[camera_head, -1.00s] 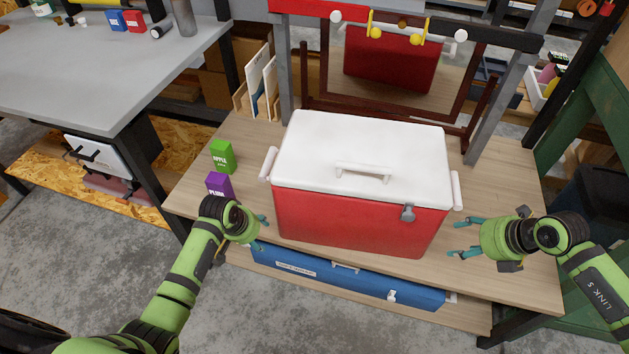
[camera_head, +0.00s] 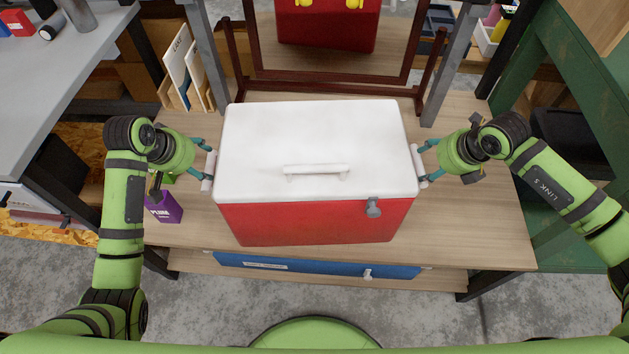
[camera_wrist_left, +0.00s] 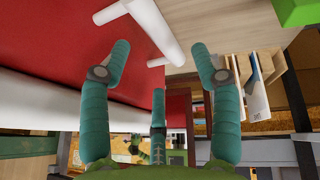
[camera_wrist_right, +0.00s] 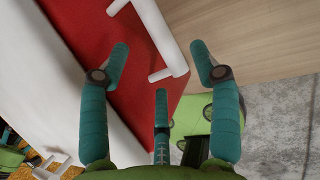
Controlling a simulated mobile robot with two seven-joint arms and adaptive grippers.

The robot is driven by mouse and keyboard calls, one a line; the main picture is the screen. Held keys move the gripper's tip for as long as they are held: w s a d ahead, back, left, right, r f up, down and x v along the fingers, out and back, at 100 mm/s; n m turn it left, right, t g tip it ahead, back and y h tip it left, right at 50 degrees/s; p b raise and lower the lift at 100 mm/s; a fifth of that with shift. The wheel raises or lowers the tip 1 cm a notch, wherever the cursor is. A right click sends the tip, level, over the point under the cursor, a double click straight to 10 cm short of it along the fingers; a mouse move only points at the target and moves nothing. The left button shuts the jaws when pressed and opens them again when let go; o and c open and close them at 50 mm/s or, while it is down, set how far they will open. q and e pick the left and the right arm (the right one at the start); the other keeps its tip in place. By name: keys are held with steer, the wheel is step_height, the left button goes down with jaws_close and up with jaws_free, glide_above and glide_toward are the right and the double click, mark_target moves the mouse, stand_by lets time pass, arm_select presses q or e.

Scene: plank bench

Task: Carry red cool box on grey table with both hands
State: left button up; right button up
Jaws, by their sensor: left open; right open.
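The red cool box (camera_head: 310,222) with a white lid (camera_head: 310,135) stands upright on the wooden plank bench. A white side handle (camera_head: 208,170) sticks out on its left; it shows in the left wrist view (camera_wrist_left: 155,30). Another side handle (camera_head: 419,167) is on its right, also in the right wrist view (camera_wrist_right: 160,35). My left gripper (camera_head: 205,160) is open at the left handle, the handle ahead of its spread fingers. My right gripper (camera_head: 427,160) is open at the right handle, likewise ahead of its fingers. The grey table (camera_head: 75,65) is at the far left.
A purple carton (camera_head: 164,207) stands beside my left gripper, with a green carton (camera_head: 166,179) mostly hidden behind it. A dark-framed mirror (camera_head: 330,55) stands behind the box. A blue case (camera_head: 320,265) lies on the shelf below. A green frame (camera_head: 545,110) is on the right.

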mark_target(211, 165)
arm_select(q)
steer(key=shift+x, duration=3.6)
arm_select(e)
steer(key=shift+x, duration=3.55)
arm_select(q)
steer(key=shift+c, duration=0.4)
arm_select(e)
steer(key=shift+w, duration=0.1)
steer(key=shift+c, duration=0.4)
arm_select(q)
jaws_close()
arm_select(e)
jaws_close()
arm_select(q)
steer(key=shift+w+r, duration=0.2)
steer(key=shift+r, duration=0.1)
arm_select(e)
steer(key=shift+w+r, duration=0.2)
steer(key=shift+r, duration=0.1)
